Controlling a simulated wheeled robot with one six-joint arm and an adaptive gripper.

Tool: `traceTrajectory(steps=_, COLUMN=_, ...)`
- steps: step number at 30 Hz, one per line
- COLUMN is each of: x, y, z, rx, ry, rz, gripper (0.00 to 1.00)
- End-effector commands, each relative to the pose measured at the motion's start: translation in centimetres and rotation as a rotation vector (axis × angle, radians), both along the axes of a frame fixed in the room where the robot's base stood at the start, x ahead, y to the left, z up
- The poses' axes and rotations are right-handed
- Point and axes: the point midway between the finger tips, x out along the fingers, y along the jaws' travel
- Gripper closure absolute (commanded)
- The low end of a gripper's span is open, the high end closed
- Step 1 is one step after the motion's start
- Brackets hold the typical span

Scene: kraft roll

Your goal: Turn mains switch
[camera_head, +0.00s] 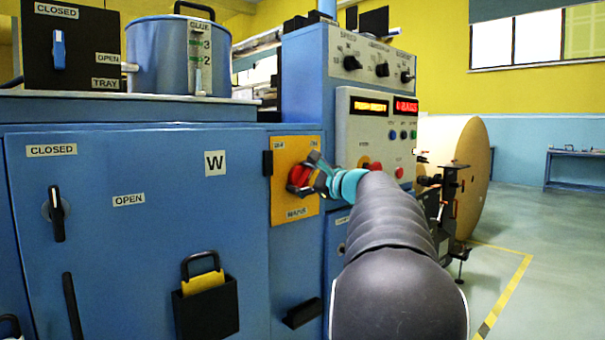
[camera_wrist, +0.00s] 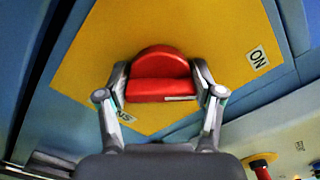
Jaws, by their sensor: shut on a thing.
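The mains switch is a red rotary knob (camera_head: 299,175) on a yellow plate (camera_head: 283,205) on the front of the blue machine. The plate reads "MAINS" below and has small labels at its top corners. In the wrist view the red knob (camera_wrist: 160,75) sits between my fingers, on the yellow plate (camera_wrist: 215,35) with an "ON" label (camera_wrist: 258,57). My gripper (camera_head: 308,178) is shut on the knob, with a finger at each side, also seen in the wrist view (camera_wrist: 160,88). Part of the knob is hidden by my fingers in the head view.
A padlock box (camera_head: 206,308) and a door handle (camera_head: 56,213) are on the left. A large kraft roll (camera_head: 455,165) stands at right, with open floor beyond.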

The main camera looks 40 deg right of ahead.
Motion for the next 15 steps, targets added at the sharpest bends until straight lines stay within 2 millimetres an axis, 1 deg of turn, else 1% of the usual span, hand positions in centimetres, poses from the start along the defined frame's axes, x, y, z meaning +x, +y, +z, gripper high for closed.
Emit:
traceTrajectory(steps=6, x=0.01, y=-0.01, z=0.1, rx=0.051, ry=0.003, rz=0.0, gripper=0.68)
traceTrajectory(steps=15, x=0.01, y=-0.02, z=0.04, rx=0.064, ry=0.004, rz=0.0, gripper=0.68)
